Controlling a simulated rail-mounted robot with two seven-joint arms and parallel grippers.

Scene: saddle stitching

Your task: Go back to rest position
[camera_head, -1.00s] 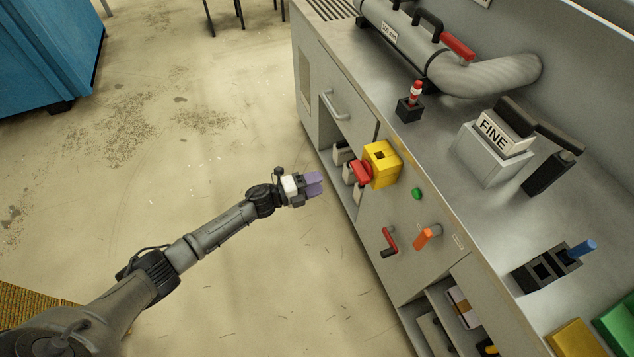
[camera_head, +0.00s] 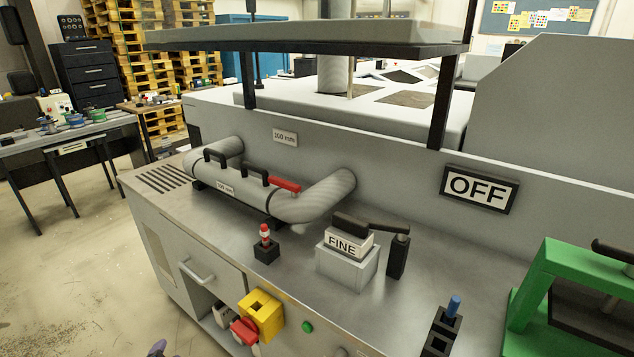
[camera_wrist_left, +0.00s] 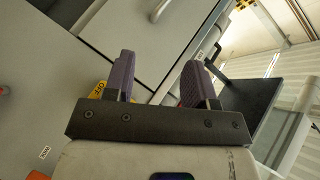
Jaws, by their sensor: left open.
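In the left wrist view my left gripper (camera_wrist_left: 157,82) is open, with its two purple fingers apart and nothing between them. Beyond the fingers are the grey cabinet front and a yellow part (camera_wrist_left: 97,90) half hidden by the left finger. In the head view only a small purple tip of the left gripper (camera_head: 157,348) shows at the bottom edge, in front of the cabinet (camera_head: 165,250) and apart from it. My right gripper is in neither view.
The machine's metal worktop (camera_head: 215,215) carries a red-and-white striped part (camera_head: 265,235), a FINE block (camera_head: 345,262) and a curved pipe (camera_head: 320,195). A yellow block (camera_head: 262,312) and red knob (camera_head: 244,331) project from the front. Open floor (camera_head: 75,250) lies left.

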